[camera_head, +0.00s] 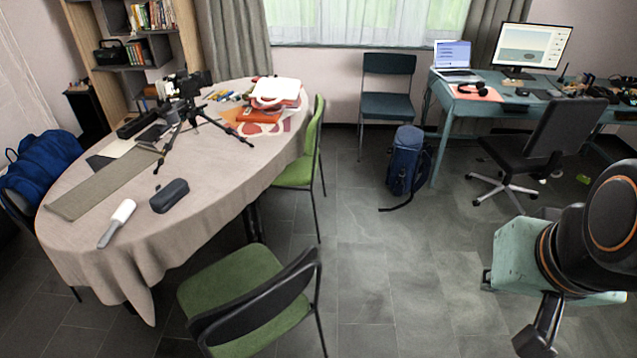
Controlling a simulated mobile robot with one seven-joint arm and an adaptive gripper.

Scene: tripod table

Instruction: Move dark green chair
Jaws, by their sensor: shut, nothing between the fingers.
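Three chairs show green tones. A dark blue-green chair (387,105) stands upright against the back wall below the window, facing the room. A chair with a mid-green seat and black backrest (243,287) stands at the near right side of the table, its back toward me. A lighter green chair (300,160) is tucked at the table's right side, partly hidden by the tablecloth. I cannot tell for certain which one the task means; the wall chair is the darkest. My gripper (536,341) is at the lower right, shut and empty, apart from all chairs.
An oval cloth-covered table (200,215) with a tripod fills the left. A teal desk (455,125) and a black office chair (545,140) are at the right. The middle floor is clear.

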